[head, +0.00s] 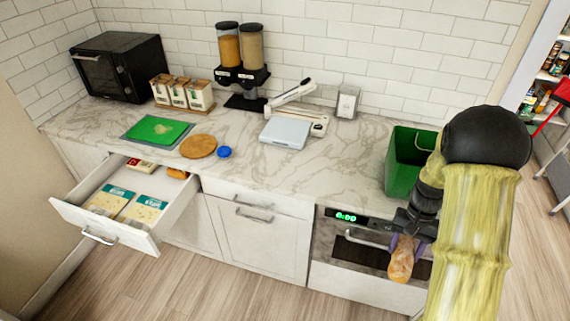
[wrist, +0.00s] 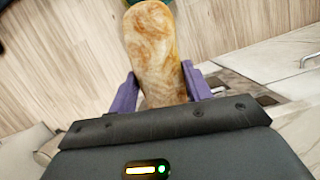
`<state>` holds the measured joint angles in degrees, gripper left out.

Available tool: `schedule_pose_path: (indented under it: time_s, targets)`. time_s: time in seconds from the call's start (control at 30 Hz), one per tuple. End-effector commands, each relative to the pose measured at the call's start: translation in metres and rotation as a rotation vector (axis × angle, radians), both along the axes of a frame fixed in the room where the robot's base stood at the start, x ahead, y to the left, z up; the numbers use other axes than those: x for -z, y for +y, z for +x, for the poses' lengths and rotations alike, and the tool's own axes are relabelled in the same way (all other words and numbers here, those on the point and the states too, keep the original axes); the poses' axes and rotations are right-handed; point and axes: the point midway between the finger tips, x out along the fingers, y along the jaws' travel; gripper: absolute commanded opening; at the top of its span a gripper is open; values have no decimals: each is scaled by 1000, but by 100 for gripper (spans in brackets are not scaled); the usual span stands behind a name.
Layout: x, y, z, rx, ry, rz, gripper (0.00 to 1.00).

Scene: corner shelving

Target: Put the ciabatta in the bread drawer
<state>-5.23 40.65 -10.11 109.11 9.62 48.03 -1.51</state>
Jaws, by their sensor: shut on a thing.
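The ciabatta (head: 401,262) is a golden-brown loaf held at the right, in front of the oven. It also shows in the wrist view (wrist: 152,45), pointing away from the palm. My gripper (head: 404,243) is shut on it, with a purple finger on each side of the loaf. The bread drawer (head: 150,240) appears to be the white drawer pulled open at the left, well apart from my gripper. It holds two flat teal-and-cream packs (head: 142,211), a small red-and-white pack (head: 141,165) and an orange-brown item (head: 178,174) at its back right, partly hidden.
On the marble counter (head: 340,160) stand a green bin (head: 403,165), a white scale (head: 285,134), a round wooden board (head: 198,146), a green cutting board (head: 157,130) and a black oven (head: 118,66). The floor (head: 225,285) in front of the cabinets is clear.

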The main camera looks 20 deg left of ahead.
Motion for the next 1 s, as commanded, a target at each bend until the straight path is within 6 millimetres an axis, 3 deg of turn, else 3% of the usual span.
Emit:
schedule_pose_path:
  time_s: [0.03,0.1,0.3,0.5,0.57,0.73,1.0]
  targets:
    - [24,1,3,-16,7,1,27]
    - [46,2,8,-37,7,2,27]
    - [94,6,15,-86,6,7,27]
    - [129,12,19,-131,7,14,27]
    - [134,13,20,-144,6,16,27]
    - [127,14,20,-159,5,19,27]
    - [90,12,21,-161,4,20,27]
